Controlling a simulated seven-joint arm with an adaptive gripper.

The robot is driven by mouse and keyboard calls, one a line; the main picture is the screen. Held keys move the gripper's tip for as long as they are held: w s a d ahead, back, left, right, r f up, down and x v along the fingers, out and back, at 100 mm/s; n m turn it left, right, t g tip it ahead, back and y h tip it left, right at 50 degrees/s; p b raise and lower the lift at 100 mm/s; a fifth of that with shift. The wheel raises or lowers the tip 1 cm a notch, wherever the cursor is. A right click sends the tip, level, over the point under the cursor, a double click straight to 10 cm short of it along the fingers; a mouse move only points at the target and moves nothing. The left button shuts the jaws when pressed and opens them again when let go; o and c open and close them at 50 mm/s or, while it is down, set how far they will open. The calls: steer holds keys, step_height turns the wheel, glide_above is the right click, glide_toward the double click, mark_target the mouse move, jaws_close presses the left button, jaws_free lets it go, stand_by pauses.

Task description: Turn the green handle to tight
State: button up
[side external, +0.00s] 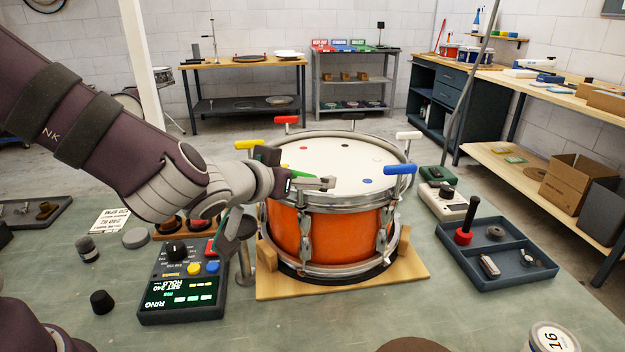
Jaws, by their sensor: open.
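An orange drum (290,228) with a white head stands on a wooden base. Several coloured handles ring its rim. The green handle (296,171) shows only as a short green strip at the near left of the rim, mostly hidden behind my gripper. My gripper (322,184) reaches in from the left at rim height, its grey fingers open and over the near part of the head. Whether the fingers lie around the handle or only beside it, I cannot tell.
The blue handle (400,169) is at the right rim, the yellow handle (248,144) at the left, and the red handle (286,120) at the back left. A control box (183,285) stands below my wrist. A blue tray (509,268) lies at the right.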

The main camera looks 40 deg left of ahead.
steer(key=c, duration=1.2)
steer(key=shift+o, duration=0.2)
steer(key=shift+m+h, duration=0.3)
steer(key=shift+h, duration=0.2)
steer(key=m+h, duration=0.3)
steer(key=h, duration=0.1)
steer(key=shift+a+m, duration=0.25)
steer(key=shift+m, duration=0.05)
steer(key=m+g+h, duration=0.1)
steer(key=m+h, duration=0.1)
steer(key=h, duration=0.1)
steer(key=m+g+h, duration=0.2)
steer(key=m, duration=0.1)
steer(key=shift+d+f+m+h, duration=0.1)
steer(key=shift+d+m+h, duration=0.05)
steer(key=shift+m+h, duration=0.2)
steer(key=shift+h, duration=0.25)
steer(key=o, duration=1.2)
steer(key=shift+d, duration=0.1)
steer(key=shift+c, duration=0.2)
